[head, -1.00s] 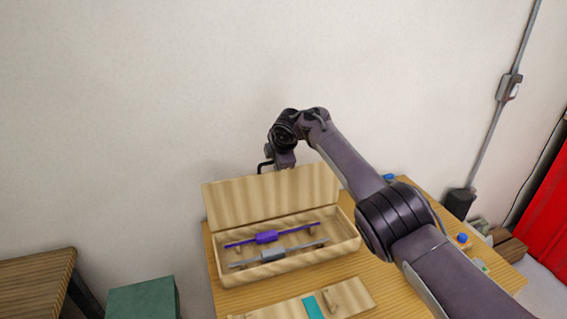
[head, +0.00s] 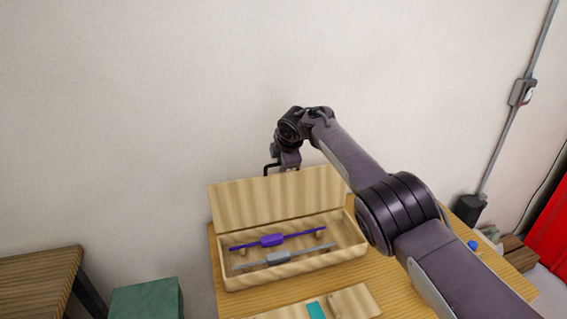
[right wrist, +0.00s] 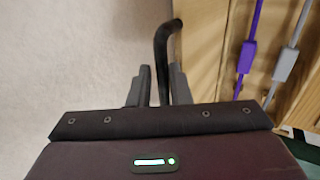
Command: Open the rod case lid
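The rod case (head: 295,277) is a long pale wooden box on the table. Its lid (head: 270,200) stands raised along the back side, so the inside is open to view. A purple rod (head: 272,240) and a grey rod (head: 279,258) lie across supports inside; both also show in the right wrist view. My right gripper (head: 286,166) is at the lid's top edge. In the right wrist view its fingers (right wrist: 159,88) are close together around a black bent handle (right wrist: 163,45) that reaches toward the lid. My left gripper is out of view.
A wooden board with a teal patch (head: 317,310) lies in front of the case on the table (head: 400,290). A green box (head: 147,298) and another wooden table (head: 40,275) stand at the left. A plain wall is behind.

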